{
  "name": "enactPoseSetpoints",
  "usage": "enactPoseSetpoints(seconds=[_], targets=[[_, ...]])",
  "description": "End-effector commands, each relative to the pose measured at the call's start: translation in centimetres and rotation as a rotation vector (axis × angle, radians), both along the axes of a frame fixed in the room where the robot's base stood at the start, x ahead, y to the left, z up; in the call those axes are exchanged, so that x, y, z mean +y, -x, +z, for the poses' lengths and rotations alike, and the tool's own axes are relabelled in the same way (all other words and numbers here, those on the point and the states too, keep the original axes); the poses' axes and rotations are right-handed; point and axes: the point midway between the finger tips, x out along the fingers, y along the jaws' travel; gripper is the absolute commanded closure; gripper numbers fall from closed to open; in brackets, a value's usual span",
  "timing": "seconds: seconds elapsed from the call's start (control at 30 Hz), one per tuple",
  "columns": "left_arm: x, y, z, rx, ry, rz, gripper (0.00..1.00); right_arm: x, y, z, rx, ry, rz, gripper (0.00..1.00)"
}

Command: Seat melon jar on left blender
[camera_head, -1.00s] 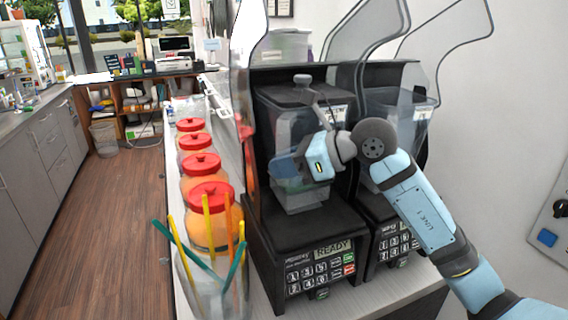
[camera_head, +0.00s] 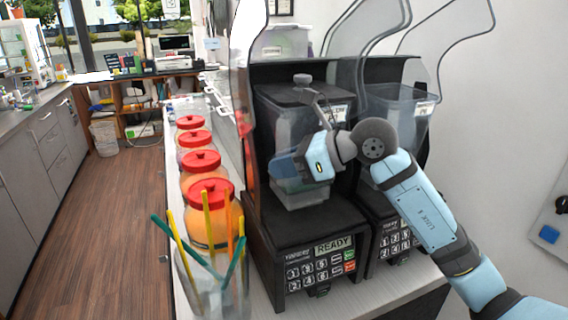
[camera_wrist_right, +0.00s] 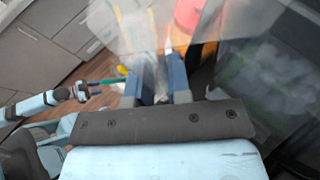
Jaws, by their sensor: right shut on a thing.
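A clear jar with a dark lid (camera_head: 300,118) stands upright inside the left blender (camera_head: 318,216). Its label is partly hidden and too small to read surely. The jar's bottom is at or just above the black base; I cannot tell whether it is fully seated. My right gripper (camera_head: 288,168) is shut on the jar at its left side. In the right wrist view its two blue fingers (camera_wrist_right: 160,85) close on a clear part, probably the handle. What looks like my left gripper (camera_wrist_right: 86,90) shows small at the left there; its jaws are unclear.
A second blender (camera_head: 392,232) with a clear jar (camera_head: 398,115) stands close on the right. Clear hoods are raised above both. Red-lidded orange jars (camera_head: 208,215) line the counter on the left, with a clear cup of straws (camera_head: 212,285) in front.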

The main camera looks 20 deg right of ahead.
Motion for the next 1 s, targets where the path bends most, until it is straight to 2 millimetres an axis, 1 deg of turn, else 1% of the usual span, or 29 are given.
enactPoseSetpoints(seconds=[0.07,0.6,1.0], targets=[[-0.01,0.01,-0.01,0.000,0.000,0.000,0.57,-0.04,0.00,0.28,-0.010,-0.001,0.000,1.00],[-0.01,-0.01,-0.93,-0.001,0.000,0.000,0.57,-0.07,0.00,-0.60,-0.010,-0.001,0.000,1.00],[0.01,-0.01,-0.91,-0.001,0.000,0.000,0.57,-0.06,-0.01,-0.55,-0.010,-0.001,0.000,1.00]])
